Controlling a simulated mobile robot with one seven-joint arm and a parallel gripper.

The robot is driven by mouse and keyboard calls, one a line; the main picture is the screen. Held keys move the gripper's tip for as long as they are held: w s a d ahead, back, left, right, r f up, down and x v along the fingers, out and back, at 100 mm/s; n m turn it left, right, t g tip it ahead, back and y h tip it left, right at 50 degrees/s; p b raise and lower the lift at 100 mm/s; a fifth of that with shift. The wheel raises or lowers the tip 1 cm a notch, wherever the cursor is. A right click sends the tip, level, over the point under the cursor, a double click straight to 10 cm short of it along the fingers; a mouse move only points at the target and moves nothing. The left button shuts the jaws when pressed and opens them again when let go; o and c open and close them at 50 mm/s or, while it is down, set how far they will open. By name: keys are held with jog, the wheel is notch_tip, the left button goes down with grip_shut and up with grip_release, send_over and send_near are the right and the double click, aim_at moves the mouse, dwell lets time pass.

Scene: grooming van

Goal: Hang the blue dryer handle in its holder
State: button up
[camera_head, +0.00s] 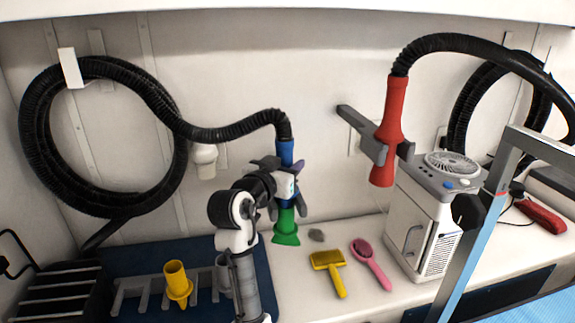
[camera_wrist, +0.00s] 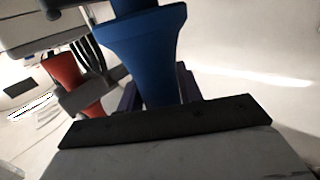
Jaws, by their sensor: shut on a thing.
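The blue dryer handle (camera_head: 287,152) hangs from the end of a black corrugated hose in the head view, with a green nozzle (camera_head: 286,232) below it. My gripper (camera_head: 286,186) is shut on the handle's middle and holds it roughly upright above the counter. In the wrist view the blue handle (camera_wrist: 142,45) stands between my purple fingers (camera_wrist: 158,92). A grey wall holder (camera_head: 370,140) to the right carries a red dryer handle (camera_head: 393,120). I cannot make out a separate empty holder; the wall behind my gripper is partly hidden.
The blue handle's black hose (camera_head: 105,80) is coiled on a white wall hook at left. A yellow nozzle (camera_head: 177,280) stands in a rack on a blue mat. A yellow brush (camera_head: 328,268) and pink brush (camera_head: 369,260) lie on the counter. A white machine (camera_head: 425,215) stands right.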

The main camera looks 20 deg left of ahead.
jog(key=shift+f, duration=0.1)
jog(key=shift+f+b, duration=0.4)
jog(key=shift+b, duration=0.05)
jog(key=o, duration=1.2)
jog(key=shift+c, duration=0.2)
jog(key=shift+o, duration=0.3)
jog(key=shift+f, duration=0.15)
jog(key=o, duration=0.6)
jog(key=shift+s, duration=0.15)
